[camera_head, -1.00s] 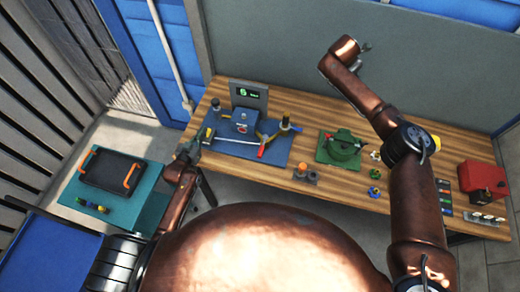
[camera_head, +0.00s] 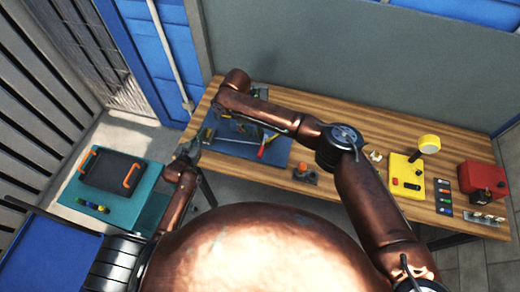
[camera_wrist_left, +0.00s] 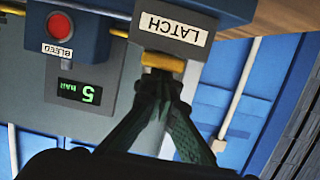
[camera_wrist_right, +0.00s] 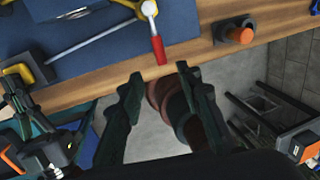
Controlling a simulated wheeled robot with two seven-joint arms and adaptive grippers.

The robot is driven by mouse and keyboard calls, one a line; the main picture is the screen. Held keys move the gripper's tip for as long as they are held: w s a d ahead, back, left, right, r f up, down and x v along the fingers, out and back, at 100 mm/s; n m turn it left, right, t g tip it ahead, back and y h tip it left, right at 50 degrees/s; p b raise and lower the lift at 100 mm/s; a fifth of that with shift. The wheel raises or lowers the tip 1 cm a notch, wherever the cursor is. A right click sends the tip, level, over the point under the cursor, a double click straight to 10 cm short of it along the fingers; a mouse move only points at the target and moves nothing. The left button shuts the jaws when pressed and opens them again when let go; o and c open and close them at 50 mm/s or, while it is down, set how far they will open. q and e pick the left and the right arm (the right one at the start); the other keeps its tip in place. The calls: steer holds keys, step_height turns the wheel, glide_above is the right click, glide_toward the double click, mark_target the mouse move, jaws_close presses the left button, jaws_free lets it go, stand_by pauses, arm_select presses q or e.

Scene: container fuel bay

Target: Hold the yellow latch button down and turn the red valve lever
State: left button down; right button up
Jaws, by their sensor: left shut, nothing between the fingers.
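In the left wrist view, the yellow latch button (camera_wrist_left: 163,61) shows under a grey block labelled LATCH. My left gripper (camera_wrist_left: 163,82) is shut and empty, its fingertips right at the button. I cannot tell whether the button is pressed in. In the head view, my left gripper (camera_head: 188,150) is at the left end of the blue board (camera_head: 272,157). The red valve lever (camera_head: 268,144) is on the board, and its red handle (camera_wrist_right: 158,49) shows in the right wrist view. My right gripper (camera_wrist_right: 159,72) is open, with the handle apart, beyond the fingertips. My right arm hides it in the head view.
A dark base with an orange knob (camera_head: 303,168) stands right of the board. A yellow box (camera_head: 406,172) and a red box (camera_head: 482,178) are further right. A red BLEED button (camera_wrist_left: 59,24) and a green display (camera_wrist_left: 79,92) are near the latch. A teal table (camera_head: 140,208) is left.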

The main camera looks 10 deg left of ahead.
mark_target(261, 151)
steer(key=shift+f, duration=0.15)
steer(key=f, duration=0.4)
steer(key=d+f, duration=0.1)
steer(key=f, duration=0.2)
steer(key=d+f, duration=0.1)
steer(key=f, duration=0.3)
steer(key=shift+d+f, duration=0.2)
steer(key=shift+f, duration=0.1)
jaws_close()
